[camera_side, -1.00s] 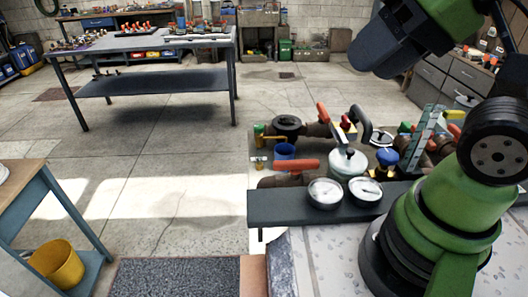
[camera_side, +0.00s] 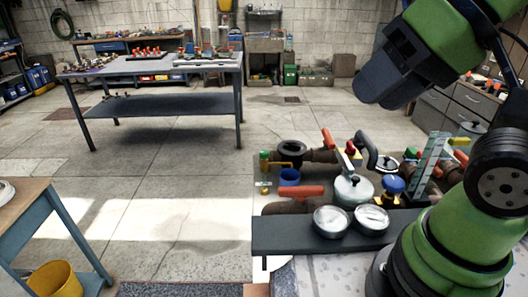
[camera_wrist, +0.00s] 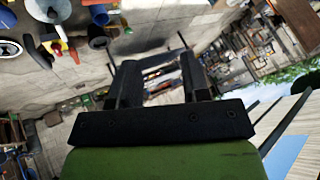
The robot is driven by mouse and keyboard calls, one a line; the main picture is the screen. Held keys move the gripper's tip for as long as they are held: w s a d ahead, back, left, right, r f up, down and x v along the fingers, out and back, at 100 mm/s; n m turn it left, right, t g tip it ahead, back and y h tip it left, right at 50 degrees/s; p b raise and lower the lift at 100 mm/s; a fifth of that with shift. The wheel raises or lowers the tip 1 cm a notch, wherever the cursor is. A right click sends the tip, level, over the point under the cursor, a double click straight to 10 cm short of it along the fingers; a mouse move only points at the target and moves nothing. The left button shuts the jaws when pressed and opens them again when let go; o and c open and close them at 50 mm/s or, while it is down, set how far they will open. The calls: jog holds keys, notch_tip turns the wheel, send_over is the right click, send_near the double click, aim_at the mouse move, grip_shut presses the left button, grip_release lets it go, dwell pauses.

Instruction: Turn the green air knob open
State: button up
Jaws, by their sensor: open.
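A small green knob (camera_side: 264,155) stands upright at the far left corner of the pipework cluster in the side view, with a brass fitting below it. My gripper (camera_wrist: 157,60) shows in the wrist view with its two dark fingers spread apart and nothing between them. In the side view the dark gripper body (camera_side: 392,75) hangs high above and to the right of the cluster, well apart from the green knob; its fingertips are hard to make out there. I cannot surely pick out the green knob in the wrist view.
Close by are a blue cup (camera_side: 289,177), a red-orange handle (camera_side: 293,191), a lidded pot (camera_side: 353,188), two gauges (camera_side: 332,222), a blue knob (camera_side: 393,185) and a tall ridged plate (camera_side: 430,165). A steel table (camera_side: 160,66) stands behind. Open floor lies left of the cluster.

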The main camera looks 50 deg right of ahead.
jog(key=shift+o, duration=1.4)
jog(key=w+d+r+m+g, duration=0.2)
jog(key=w+r+m, duration=0.15)
jog(key=w, duration=0.65)
jog(key=m+g+h, duration=0.2)
jog(key=m+g, duration=0.3)
jog(key=m, duration=0.6)
send_over(265, 152)
notch_tip(265, 152, down, 22)
jog(key=r, duration=0.1)
jog(key=shift+n, duration=0.25)
notch_tip(265, 152, down, 10)
jog(key=shift+w, duration=0.1)
